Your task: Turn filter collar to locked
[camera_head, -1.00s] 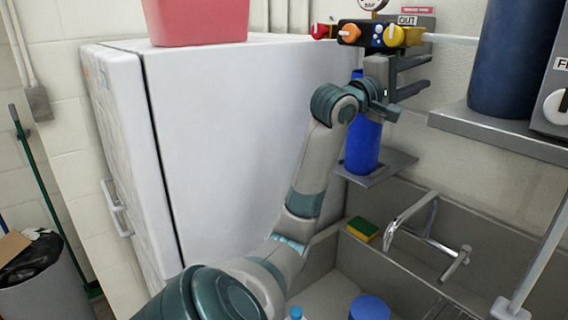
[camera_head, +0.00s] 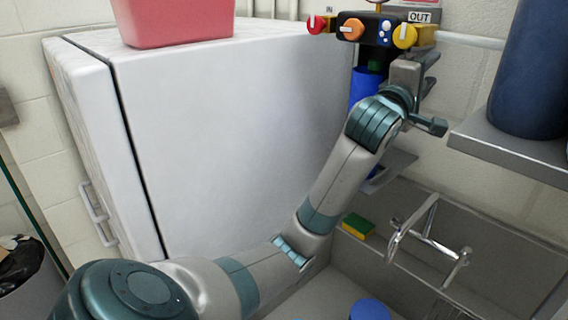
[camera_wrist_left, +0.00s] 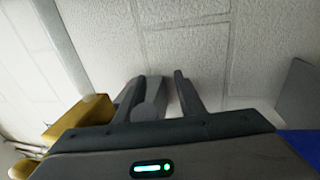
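A blue filter canister (camera_head: 362,88) hangs below a black valve block (camera_head: 372,30) on the wall. A dark piece (camera_head: 374,55) at its top may be the collar; its lock position cannot be read, and my arm hides part of the canister. My left gripper (camera_head: 430,70) is just right of the canister, below the gold outlet fitting (camera_head: 425,36), with its fingers towards the wall. The gold fitting (camera_wrist_left: 80,118) shows at left and a blue edge (camera_wrist_left: 302,143) at right. My right gripper is out of view.
The valve block has red, orange and yellow knobs. A white fridge (camera_head: 230,130) with a pink bin (camera_head: 175,20) stands at left. A grey shelf (camera_head: 510,150) with a dark cylinder (camera_head: 528,70) is at right. The sink with faucet (camera_head: 430,235) and sponge (camera_head: 357,225) lies below.

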